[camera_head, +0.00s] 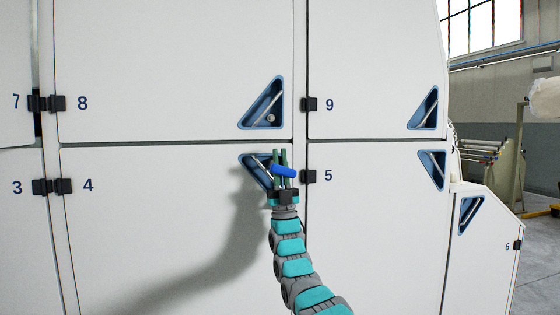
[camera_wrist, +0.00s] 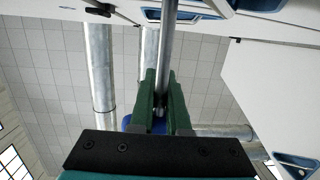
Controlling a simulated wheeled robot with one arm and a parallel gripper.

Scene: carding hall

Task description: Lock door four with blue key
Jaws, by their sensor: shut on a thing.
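Door four (camera_head: 160,240) is the white panel marked 4 at lower left in the head view; it looks closed. Its blue triangular recess (camera_head: 247,160) sits at its upper right corner, partly covered by my gripper. My gripper (camera_head: 280,154) is in front of that recess, its green fingers shut on the blue key (camera_head: 283,171). In the wrist view the key's metal shaft (camera_wrist: 168,35) runs between the fingers (camera_wrist: 160,88) to the top edge, and part of its blue handle shows behind them. The key's tip is hidden, so I cannot tell whether it is in a lock.
Door eight (camera_head: 160,70) is above, with its own recess (camera_head: 275,120) and a round metal lock in it. Door five (camera_head: 375,250) is to the right and door nine (camera_head: 360,60) above that. Black hinges (camera_head: 309,177) stick out close to my gripper's right.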

